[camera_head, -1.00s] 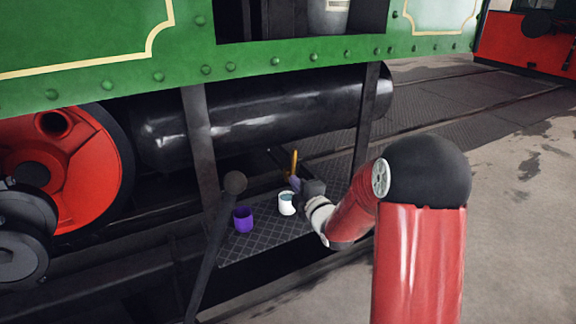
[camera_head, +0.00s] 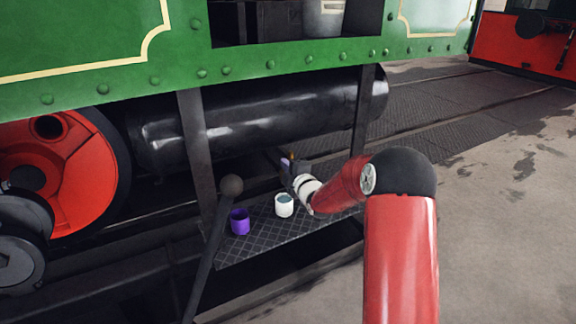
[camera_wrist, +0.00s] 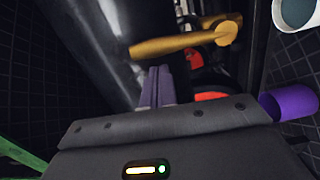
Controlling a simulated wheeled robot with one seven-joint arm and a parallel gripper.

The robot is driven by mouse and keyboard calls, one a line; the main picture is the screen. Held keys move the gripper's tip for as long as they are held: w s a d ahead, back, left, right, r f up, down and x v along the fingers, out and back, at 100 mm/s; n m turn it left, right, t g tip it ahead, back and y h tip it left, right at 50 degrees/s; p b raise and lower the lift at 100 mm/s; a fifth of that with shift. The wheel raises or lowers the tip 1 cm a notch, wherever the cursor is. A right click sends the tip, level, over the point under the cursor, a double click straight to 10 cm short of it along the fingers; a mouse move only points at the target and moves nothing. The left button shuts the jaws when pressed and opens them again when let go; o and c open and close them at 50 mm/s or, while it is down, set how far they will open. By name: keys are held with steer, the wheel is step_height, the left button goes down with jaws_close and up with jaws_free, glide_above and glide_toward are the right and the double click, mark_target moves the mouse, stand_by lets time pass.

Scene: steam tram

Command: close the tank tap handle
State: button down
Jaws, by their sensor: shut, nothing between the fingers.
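The brass-coloured tap handle (camera_wrist: 180,44) lies across the upper middle of the wrist view, with a round end (camera_wrist: 226,34) at its right. In the head view only a small orange bit of it (camera_head: 291,157) shows beside my gripper. My gripper (camera_wrist: 157,72) has its purple fingers shut and empty, with the tips just below the handle in the wrist view; I cannot tell if they touch it. In the head view my gripper (camera_head: 284,163) is under the black tank (camera_head: 250,110). The rest of the tap is hidden there.
A white cup (camera_head: 284,206) with bluish contents and a purple cup (camera_head: 240,222) stand on the dark tread-plate step (camera_head: 270,243). A lever with a ball knob (camera_head: 231,187) rises left of them. Dark posts (camera_head: 197,150) flank the step. Open floor lies right.

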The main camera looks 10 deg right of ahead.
steer(key=shift+w+d, duration=0.1)
steer(key=shift+d, duration=0.1)
steer(key=shift+w+d+m, duration=0.1)
steer(key=shift+d+m, duration=0.35)
steer(key=shift+m, duration=0.15)
steer(key=w+d+f+m, duration=0.2)
steer(key=d+f+m, duration=0.3)
steer(key=m, duration=0.9)
steer(key=shift+w+d+f+g+y, duration=0.4)
steer(key=shift+d, duration=1.3)
